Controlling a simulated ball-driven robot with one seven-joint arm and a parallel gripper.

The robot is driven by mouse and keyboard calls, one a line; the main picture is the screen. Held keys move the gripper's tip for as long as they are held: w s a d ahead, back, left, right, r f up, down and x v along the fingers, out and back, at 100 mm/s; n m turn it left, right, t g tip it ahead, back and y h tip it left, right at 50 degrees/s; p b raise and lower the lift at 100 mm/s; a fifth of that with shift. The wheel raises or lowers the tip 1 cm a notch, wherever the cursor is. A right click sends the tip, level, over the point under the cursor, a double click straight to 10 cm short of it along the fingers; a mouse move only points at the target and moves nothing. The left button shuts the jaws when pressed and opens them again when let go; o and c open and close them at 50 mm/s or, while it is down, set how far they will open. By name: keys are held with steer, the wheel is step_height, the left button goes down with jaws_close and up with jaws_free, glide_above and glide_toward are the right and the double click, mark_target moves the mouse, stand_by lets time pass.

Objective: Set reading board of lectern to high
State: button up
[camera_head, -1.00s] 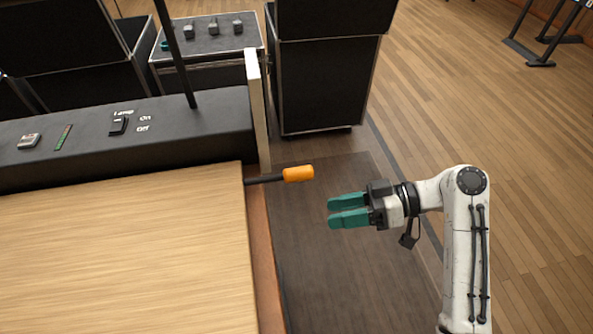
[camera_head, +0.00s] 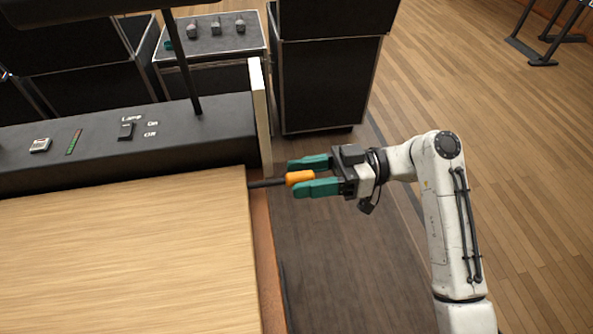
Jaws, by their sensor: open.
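The lectern's wooden reading board (camera_head: 130,250) fills the lower left of the head view. A dark rod with an orange handle (camera_head: 299,178) sticks out to the right from the board's right side. My gripper (camera_head: 312,175) is open, its two teal fingers on either side of the orange handle, one beyond it and one nearer. I cannot tell whether the fingers touch the handle. The handle's right end lies between the fingers.
A black panel (camera_head: 80,160) with a lamp switch (camera_head: 126,131) runs along the board's far edge. A pale upright plate (camera_head: 261,115) stands at its right end. Black cases (camera_head: 330,80) stand behind.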

steer(key=shift+x, duration=0.95)
jaws_close()
